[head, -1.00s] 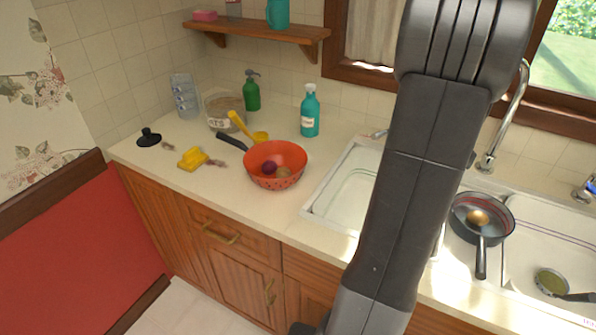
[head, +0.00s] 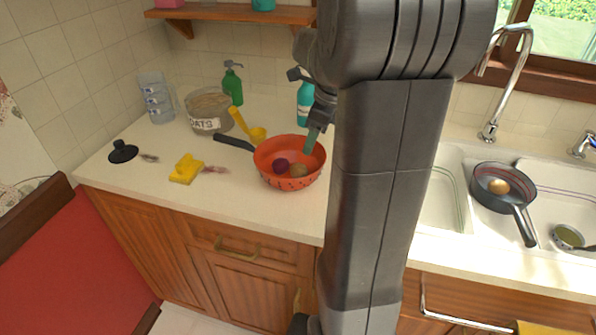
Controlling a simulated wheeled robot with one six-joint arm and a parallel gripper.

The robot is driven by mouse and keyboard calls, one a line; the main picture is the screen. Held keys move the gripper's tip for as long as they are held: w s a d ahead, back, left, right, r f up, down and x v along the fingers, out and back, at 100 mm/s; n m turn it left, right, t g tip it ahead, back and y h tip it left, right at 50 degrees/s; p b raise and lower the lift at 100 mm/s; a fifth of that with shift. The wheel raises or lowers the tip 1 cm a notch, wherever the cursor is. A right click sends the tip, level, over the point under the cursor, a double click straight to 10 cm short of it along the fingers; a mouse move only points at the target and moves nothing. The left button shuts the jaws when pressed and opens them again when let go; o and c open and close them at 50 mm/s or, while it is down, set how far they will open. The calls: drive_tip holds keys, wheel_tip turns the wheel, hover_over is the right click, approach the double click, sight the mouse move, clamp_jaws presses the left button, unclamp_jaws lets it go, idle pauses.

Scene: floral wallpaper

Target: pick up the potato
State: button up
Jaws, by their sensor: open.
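A red colander (head: 270,178) stands on the counter. In it lie a dark purple round thing (head: 281,165) and a brownish, potato-like lump (head: 299,171), side by side. A second rounded, golden-brown thing (head: 498,187) lies in a dark pan (head: 480,197) in the sink; I cannot tell for sure which of the two is the potato. My gripper (head: 312,142) points down over the colander's right back part, above and behind the brownish lump. It is open and appears empty. My arm partly hides it.
A yellow sponge (head: 184,170) lies to the left. A shelf (head: 225,14) hangs above. The front counter is clear.

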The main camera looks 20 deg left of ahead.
sight(301, 167)
drive_tip(key=x, duration=1)
drive_tip(key=shift+a+f, duration=0.1)
drive_tip(key=shift+f, duration=0.1)
drive_tip(key=c, duration=0.7)
